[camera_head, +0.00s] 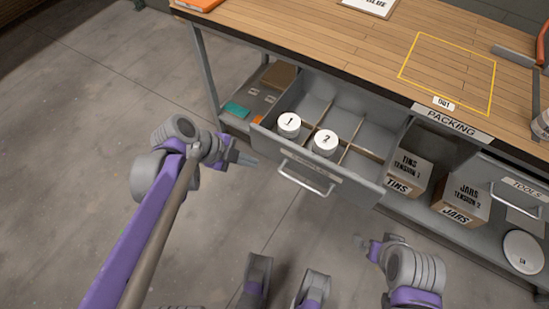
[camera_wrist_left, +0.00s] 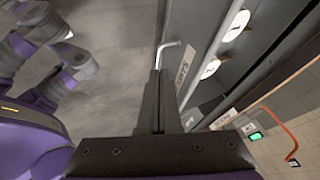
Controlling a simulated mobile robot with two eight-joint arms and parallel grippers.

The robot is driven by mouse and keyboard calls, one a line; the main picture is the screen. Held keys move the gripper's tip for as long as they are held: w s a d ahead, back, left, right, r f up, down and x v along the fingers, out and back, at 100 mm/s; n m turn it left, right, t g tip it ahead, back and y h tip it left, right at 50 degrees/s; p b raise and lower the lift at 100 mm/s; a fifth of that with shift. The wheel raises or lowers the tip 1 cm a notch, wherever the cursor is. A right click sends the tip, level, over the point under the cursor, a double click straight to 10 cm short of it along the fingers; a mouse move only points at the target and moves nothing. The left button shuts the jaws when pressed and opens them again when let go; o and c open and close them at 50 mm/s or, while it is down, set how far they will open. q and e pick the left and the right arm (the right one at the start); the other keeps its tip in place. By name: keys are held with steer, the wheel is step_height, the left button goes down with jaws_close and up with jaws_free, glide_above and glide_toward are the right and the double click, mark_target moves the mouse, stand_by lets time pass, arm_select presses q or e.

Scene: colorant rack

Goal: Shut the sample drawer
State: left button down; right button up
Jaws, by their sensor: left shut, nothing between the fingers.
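The sample drawer (camera_head: 335,190) stands pulled out from under the bench, its front facing me. Its bar handle (camera_head: 304,183) is on that front, below a label. Two white-lidded round containers, marked 1 (camera_head: 289,122) and 2 (camera_head: 325,140), stand in its divided compartments. My left gripper (camera_head: 250,160) is shut and empty, just left of the handle in the head view. In the left wrist view its closed fingers (camera_wrist_left: 158,80) point toward the drawer front and overlap the handle's end (camera_wrist_left: 166,48); contact is unclear. My right gripper (camera_head: 372,248) is low in the head view, its jaws unclear.
The wooden bench top (camera_head: 330,40) is above the drawer, with a yellow outline on it. Boxes of tins (camera_head: 405,175) and jars (camera_head: 462,200) sit on the shelf to the right, below a tools drawer (camera_head: 515,180). The floor to the left is clear.

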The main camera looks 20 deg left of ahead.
mark_target(287, 158)
arm_select(q)
steer(key=b+x, duration=0.4)
steer(key=x, duration=0.6)
steer(key=shift+w+d+f, duration=0.1)
steer(key=shift+w+f, duration=0.05)
steer(key=shift+f, duration=0.1)
steer(key=shift+w+d+r, duration=0.15)
steer(key=shift+w+d, duration=0.05)
steer(key=shift+w, duration=0.7)
steer(key=shift+w+d+r, duration=0.15)
steer(key=shift+w+d, duration=0.05)
steer(key=shift+w, duration=0.65)
steer(key=shift+w+d, duration=0.1)
steer(key=shift+w, duration=0.4)
steer(key=w+d, duration=0.2)
steer(key=w, duration=0.6)
steer(key=w+d+p, duration=0.1)
steer(key=w+d, duration=0.1)
steer(key=w, duration=0.6)
steer(key=w+d+p, duration=0.1)
steer(key=w+d, duration=0.1)
steer(key=w, duration=0.6)
steer(key=shift+w+d, duration=0.15)
steer(key=shift+d, duration=0.15)
steer(key=shift+w+d, duration=0.1)
steer(key=shift+w, duration=0.4)
steer(key=shift+r, duration=0.1)
